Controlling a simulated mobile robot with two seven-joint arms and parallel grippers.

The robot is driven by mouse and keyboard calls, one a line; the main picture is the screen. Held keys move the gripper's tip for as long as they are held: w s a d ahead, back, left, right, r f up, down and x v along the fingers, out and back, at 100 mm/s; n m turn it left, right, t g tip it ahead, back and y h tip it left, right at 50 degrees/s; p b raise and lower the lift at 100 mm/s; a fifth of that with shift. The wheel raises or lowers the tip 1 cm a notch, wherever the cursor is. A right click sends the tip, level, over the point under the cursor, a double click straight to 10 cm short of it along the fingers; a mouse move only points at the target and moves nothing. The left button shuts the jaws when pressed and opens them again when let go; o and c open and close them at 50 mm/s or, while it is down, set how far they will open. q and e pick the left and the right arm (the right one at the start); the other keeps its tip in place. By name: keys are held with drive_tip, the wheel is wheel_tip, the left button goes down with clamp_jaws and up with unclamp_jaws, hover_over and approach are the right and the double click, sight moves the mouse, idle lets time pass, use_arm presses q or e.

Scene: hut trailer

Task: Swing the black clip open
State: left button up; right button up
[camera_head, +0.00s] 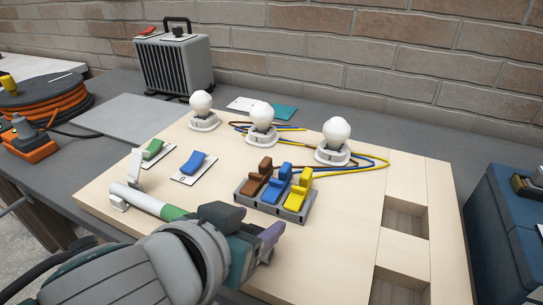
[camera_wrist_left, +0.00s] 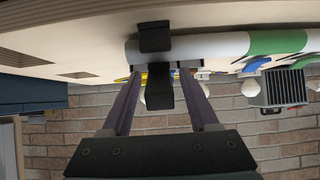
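The black clip (camera_wrist_left: 155,38) sits on a white and green tube (camera_wrist_left: 215,46) in the left wrist view, where the scene appears upside down. Its black lever (camera_wrist_left: 159,90) sticks out between my left gripper's fingers. My left gripper (camera_wrist_left: 161,74) is open, with a gap between each purple finger and the lever. In the head view the left gripper (camera_head: 268,238) is at the right end of the tube (camera_head: 148,202), over the wooden board (camera_head: 320,255). There my gripper and arm largely hide the clip. My right gripper is not in view.
Behind the gripper stands a terminal block (camera_head: 292,212) with brown, blue and yellow levers. Bulbs (camera_head: 262,118) and coloured wires lie further back. A green switch (camera_head: 153,149) and a blue switch (camera_head: 193,163) are left. A blue box (camera_head: 500,240) stands right. The board has cutouts at right.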

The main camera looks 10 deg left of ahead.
use_arm(q)
drive_tip(key=p+v, duration=0.2)
drive_tip(key=v, duration=0.8)
